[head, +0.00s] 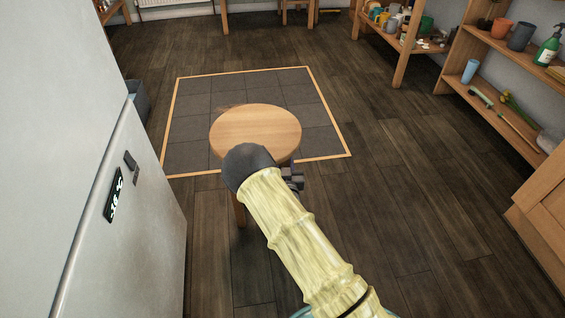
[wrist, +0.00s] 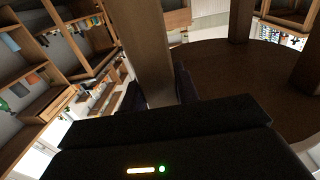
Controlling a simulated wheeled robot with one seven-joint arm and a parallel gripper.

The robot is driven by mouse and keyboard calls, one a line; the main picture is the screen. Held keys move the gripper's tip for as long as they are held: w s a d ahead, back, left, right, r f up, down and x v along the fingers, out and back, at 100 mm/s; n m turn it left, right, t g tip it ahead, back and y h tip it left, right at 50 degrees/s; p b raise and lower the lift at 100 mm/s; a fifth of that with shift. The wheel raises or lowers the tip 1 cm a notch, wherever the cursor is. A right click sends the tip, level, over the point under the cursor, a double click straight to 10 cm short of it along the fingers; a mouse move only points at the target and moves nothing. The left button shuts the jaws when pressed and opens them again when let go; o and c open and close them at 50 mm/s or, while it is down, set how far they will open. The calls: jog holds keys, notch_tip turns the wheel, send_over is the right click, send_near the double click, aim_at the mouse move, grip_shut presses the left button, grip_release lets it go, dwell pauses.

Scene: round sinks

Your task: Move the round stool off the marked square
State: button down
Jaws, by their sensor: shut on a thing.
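The round stool (head: 256,128) has a light wooden seat and appears upright. In the head view its seat overlaps the near part of the marked square (head: 190,98), a dark tiled patch with a light wooden border. One leg shows below the near border; the others are mostly hidden by the seat and my arm. My gripper (head: 293,181) is at the near right side of the stool, below the seat. In the wrist view my gripper (wrist: 157,82) is shut on a wooden stool leg (wrist: 146,40), with the dark underside of the seat at right.
A white appliance (head: 110,190) stands close on the left, with a grey bin (head: 139,100) behind it. Wooden shelves (head: 490,60) with pots and bottles line the right. Bare plank floor (head: 400,200) lies open right of the square and in front.

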jog(key=shift+s+f, duration=0.2)
jog(key=shift+s, duration=0.15)
jog(key=c, duration=1.1)
grip_release()
jog(key=shift+c, duration=0.2)
jog(key=shift+o, duration=0.9)
jog(key=shift+r, duration=0.1)
jog(key=s+d+p, duration=0.2)
jog(key=s+p, duration=0.4)
jog(key=s, duration=1.1)
jog(key=shift+p, duration=0.35)
jog(key=shift+d, duration=0.15)
